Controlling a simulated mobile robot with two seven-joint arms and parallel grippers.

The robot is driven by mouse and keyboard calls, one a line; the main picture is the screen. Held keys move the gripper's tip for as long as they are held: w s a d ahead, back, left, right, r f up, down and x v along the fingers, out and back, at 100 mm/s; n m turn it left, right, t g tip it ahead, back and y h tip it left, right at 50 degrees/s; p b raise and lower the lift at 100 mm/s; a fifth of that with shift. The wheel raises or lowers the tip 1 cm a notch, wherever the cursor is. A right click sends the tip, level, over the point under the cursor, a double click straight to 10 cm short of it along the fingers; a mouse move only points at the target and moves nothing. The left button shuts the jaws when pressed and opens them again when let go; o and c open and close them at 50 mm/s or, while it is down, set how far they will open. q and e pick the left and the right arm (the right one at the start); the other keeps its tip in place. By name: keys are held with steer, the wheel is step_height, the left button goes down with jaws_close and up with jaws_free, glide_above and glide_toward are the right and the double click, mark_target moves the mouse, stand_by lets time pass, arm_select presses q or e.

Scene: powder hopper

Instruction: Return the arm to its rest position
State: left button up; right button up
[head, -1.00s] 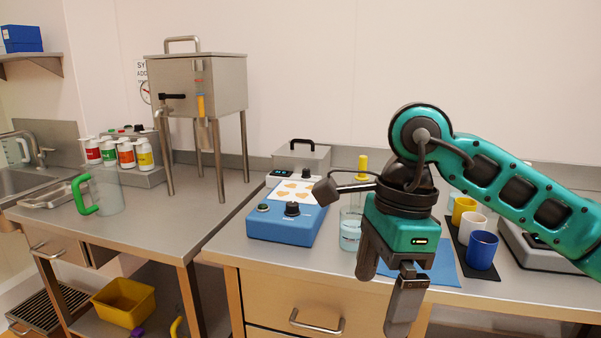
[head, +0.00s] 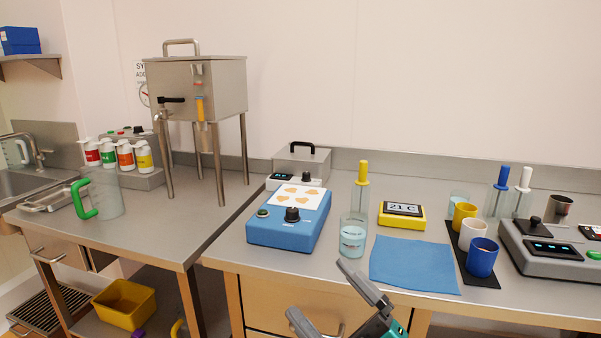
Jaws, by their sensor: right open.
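My right gripper (head: 332,302) shows at the bottom edge of the head view, in front of the right counter's drawer. Its two grey fingers are spread apart with nothing between them. Only the fingers and a bit of the teal body show; the rest of the right arm is out of view. My left gripper is not in view.
A steel hopper (head: 200,88) and a green-handled jug (head: 106,194) stand on the left counter.

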steer(key=s+d+f+m+h, duration=0.1)
steer(key=d+f+m+h, duration=0.5)
steer(key=f, duration=0.3)
steer(key=s+d+f+m+h, duration=0.2)
steer(key=d+f+m+h, duration=0.1)
steer(key=f+m+h, duration=0.45)
steer(key=s+d+f+m+g+h, duration=0.1)
steer(key=s+d+f+m+g, duration=0.1)
steer(key=s+f, duration=0.3)
steer(key=s+d+f+m+g, duration=0.3)
steer(key=s+f, duration=0.2)
steer(key=f, duration=0.2)
steer(key=shift+f+h+p, duration=0.35)
steer(key=shift+f, duration=0.05)
